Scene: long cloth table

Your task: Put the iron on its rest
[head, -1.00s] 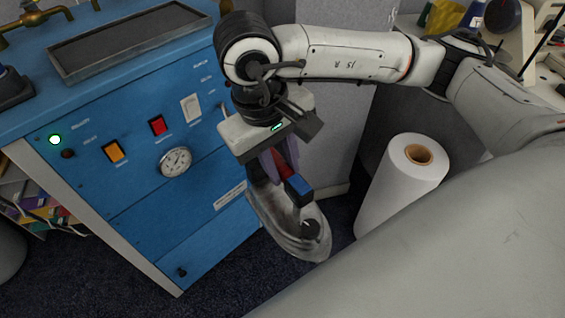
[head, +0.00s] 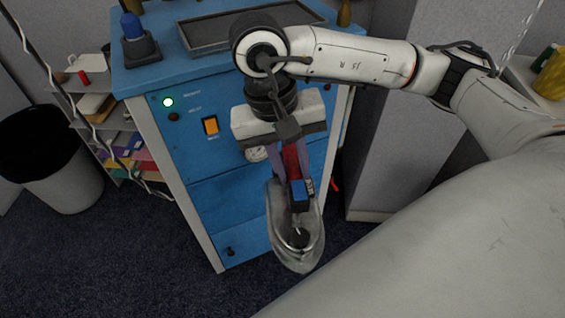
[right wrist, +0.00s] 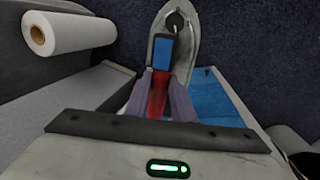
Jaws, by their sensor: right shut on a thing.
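The iron (head: 280,222) has a silver-grey body and a red and blue handle. My right gripper (head: 293,174) is shut on its handle and holds it in the air in front of the blue cabinet, nose toward me. In the right wrist view the iron (right wrist: 188,42) shows between the two fingers, its nose at the top. A dark shallow metal tray (head: 215,32), possibly the rest, lies on the cabinet top behind my right arm, which hides part of it. My left gripper is not in view.
The blue cabinet (head: 200,210) has a lit green lamp and an orange switch. A blue-topped device (head: 134,35) stands on its top left corner. A white roll (right wrist: 80,30) shows in the right wrist view.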

